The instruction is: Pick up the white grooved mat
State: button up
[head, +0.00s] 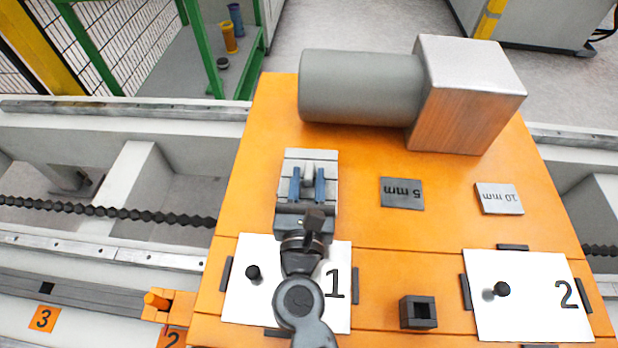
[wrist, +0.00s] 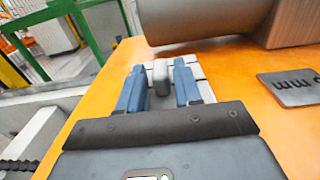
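The white grooved mat (head: 311,155) lies on the orange table, left of centre in the head view. It is light grey-white with cross grooves, and a raised grey knob (head: 308,176) stands on it. In the wrist view the mat (wrist: 196,72) shows beyond and beside my fingers, with the knob (wrist: 160,76) between them. My gripper (head: 307,184) is open, its two blue fingers above the mat on either side of the knob. In the wrist view my gripper (wrist: 160,88) shows narrow gaps beside the knob. The mat's near part is hidden by my gripper and arm.
A grey cylinder (head: 360,88) with a metal block (head: 470,95) lies behind. The 5 mm plate (head: 402,194) and 10 mm plate (head: 499,199) lie to the right. White plates 1 (head: 245,302) and 2 (head: 525,315) with black knobs and a black square socket (head: 418,313) are nearer.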

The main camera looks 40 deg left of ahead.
grip_shut()
